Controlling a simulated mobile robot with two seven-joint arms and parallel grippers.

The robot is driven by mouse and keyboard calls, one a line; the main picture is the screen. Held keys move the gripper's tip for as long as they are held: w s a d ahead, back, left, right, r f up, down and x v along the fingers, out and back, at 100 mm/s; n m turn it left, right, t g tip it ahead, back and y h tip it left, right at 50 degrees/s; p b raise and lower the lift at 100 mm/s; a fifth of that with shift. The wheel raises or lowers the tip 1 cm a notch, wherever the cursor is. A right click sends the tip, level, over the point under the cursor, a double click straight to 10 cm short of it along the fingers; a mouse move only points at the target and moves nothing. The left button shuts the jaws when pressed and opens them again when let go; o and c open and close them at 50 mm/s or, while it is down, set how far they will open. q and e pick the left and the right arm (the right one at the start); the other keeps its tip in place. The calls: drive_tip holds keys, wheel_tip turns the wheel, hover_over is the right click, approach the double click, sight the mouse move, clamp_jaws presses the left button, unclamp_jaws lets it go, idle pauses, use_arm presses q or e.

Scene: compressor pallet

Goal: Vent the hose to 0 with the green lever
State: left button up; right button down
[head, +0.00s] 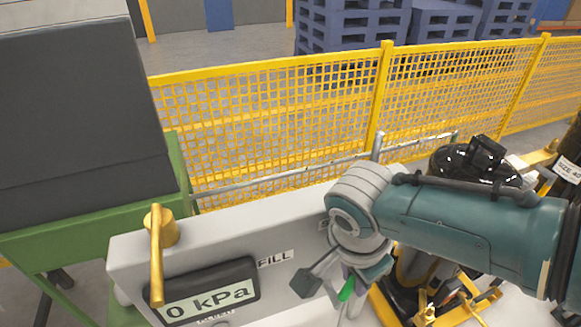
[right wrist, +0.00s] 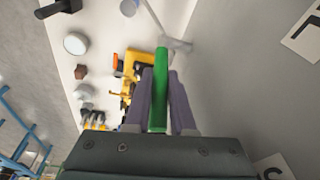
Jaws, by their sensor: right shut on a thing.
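The green lever (head: 347,290) shows as a small green tip at the front panel in the head view. In the right wrist view the green lever (right wrist: 161,85) stands between the two grey fingers. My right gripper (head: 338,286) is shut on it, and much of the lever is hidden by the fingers. The gauge display (head: 208,292) on the panel reads 0 kPa. The right wrist view also shows the right gripper (right wrist: 160,100) close up. My left gripper is in neither view.
A yellow lever (head: 157,255) stands on the panel's left part, beside a FILL label (head: 276,259). A dark box (head: 75,110) on a green frame stands at the left. A yellow mesh fence (head: 270,125) runs behind. Black and yellow equipment (head: 475,163) is at the right.

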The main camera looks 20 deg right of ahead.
drive_tip(key=shift+a+h+b, duration=0.4)
drive_tip(key=shift+a+h, duration=0.2)
drive_tip(key=shift+a+h+b, duration=0.35)
drive_tip(key=shift+h+b, duration=0.35)
drive_tip(key=shift+h, duration=0.2)
drive_tip(key=shift+r, duration=0.1)
drive_tip(key=c, duration=0.8)
unclamp_jaws()
drive_tip(key=shift+o, duration=0.2)
drive_tip(key=shift+r, duration=0.1)
drive_tip(key=shift+a+r, duration=0.2)
drive_tip(key=shift+r, duration=0.1)
drive_tip(key=p+v, duration=0.2)
drive_tip(key=v, duration=0.7)
drive_tip(key=shift+p, duration=0.35)
